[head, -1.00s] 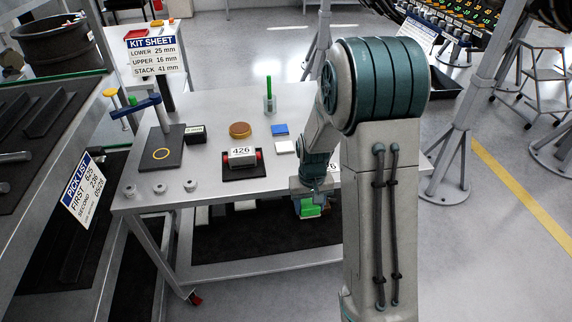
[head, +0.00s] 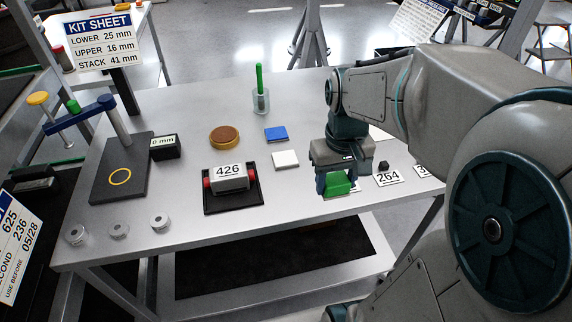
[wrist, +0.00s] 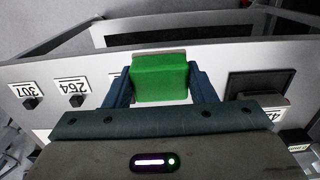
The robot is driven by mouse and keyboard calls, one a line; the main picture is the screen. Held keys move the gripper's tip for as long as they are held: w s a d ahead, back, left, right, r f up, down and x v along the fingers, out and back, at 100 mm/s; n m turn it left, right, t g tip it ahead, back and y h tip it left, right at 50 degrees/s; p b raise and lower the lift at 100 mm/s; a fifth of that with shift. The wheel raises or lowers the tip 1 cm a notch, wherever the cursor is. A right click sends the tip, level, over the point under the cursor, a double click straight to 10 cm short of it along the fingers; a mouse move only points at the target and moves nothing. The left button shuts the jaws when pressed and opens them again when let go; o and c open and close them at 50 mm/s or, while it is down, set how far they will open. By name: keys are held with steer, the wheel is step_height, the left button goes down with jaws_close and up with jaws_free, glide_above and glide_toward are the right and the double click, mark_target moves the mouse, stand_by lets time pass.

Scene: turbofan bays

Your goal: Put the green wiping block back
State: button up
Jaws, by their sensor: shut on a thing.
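The green wiping block (head: 338,185) is held between the fingers of my gripper (head: 337,190) over the front right part of the table in the head view. In the wrist view, the green block (wrist: 160,78) sits between the two blue fingers of my gripper (wrist: 160,88), which are shut on its sides. I cannot tell whether its underside touches the table. A blue block (head: 276,133) and a white block (head: 285,159) lie flat on the table, left of my gripper.
The 426 unit (head: 228,177) sits on a black tray (head: 233,204) to the left. Number card 264 (head: 388,178) and a small black knob (head: 383,165) are just right of my gripper. A glass with a green stick (head: 261,100) stands farther back. Small metal pieces (head: 160,223) line the front left edge.

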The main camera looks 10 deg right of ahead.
glide_above(297, 195)
step_height(297, 195, down, 6)
steer(key=shift+f, duration=0.15)
steer(key=shift+f+p, duration=0.3)
steer(key=shift+f, duration=1.75)
steer(key=shift+f, duration=0.1)
steer(key=shift+f, duration=0.15)
steer(key=o, duration=0.9)
steer(key=shift+o, duration=0.2)
steer(key=shift+r, duration=0.2)
